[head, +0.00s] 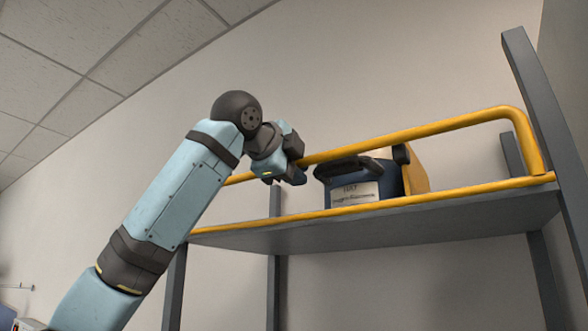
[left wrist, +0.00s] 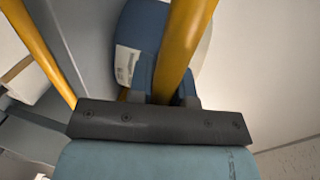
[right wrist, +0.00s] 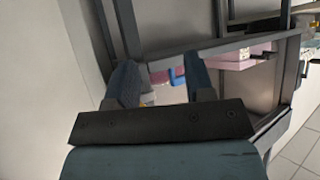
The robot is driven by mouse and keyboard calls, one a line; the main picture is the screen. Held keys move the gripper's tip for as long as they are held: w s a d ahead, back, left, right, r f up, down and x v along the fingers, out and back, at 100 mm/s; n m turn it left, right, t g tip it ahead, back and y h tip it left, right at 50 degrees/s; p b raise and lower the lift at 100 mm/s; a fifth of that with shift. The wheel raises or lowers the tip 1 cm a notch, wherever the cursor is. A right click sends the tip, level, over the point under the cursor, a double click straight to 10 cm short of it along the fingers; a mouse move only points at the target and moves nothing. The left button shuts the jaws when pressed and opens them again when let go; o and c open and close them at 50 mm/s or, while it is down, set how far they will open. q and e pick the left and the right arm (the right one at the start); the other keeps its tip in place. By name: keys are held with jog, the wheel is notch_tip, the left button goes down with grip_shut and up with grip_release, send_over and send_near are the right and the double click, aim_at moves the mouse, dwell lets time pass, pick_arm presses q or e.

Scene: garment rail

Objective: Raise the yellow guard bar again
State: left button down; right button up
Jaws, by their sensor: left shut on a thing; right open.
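The yellow guard bar (head: 430,130) runs above the front edge of the grey shelf (head: 400,222). Its bent right end comes down to the shelf's right front corner. My left gripper (head: 297,168) is shut on the bar toward its left part. In the left wrist view the bar (left wrist: 188,35) passes between the two fingers (left wrist: 165,92). The bar's left end is largely hidden behind my left arm. My right gripper (right wrist: 160,85) shows only in the right wrist view, open with nothing between its fingers.
A yellow strip (head: 460,193) lines the shelf's front edge. Grey uprights (head: 545,110) flank the shelf. Pink boxes (right wrist: 235,60) stand in a grey frame in the right wrist view.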

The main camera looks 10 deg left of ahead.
pick_arm(q)
jog(key=c, duration=1.1)
grip_release()
jog(key=shift+c, duration=0.2)
jog(key=shift+o, duration=0.4)
jog(key=shift+w, duration=0.15)
jog(key=b+v, duration=0.4)
jog(key=v, duration=0.9)
jog(key=shift+s, duration=0.4)
jog(key=shift+r, duration=0.1)
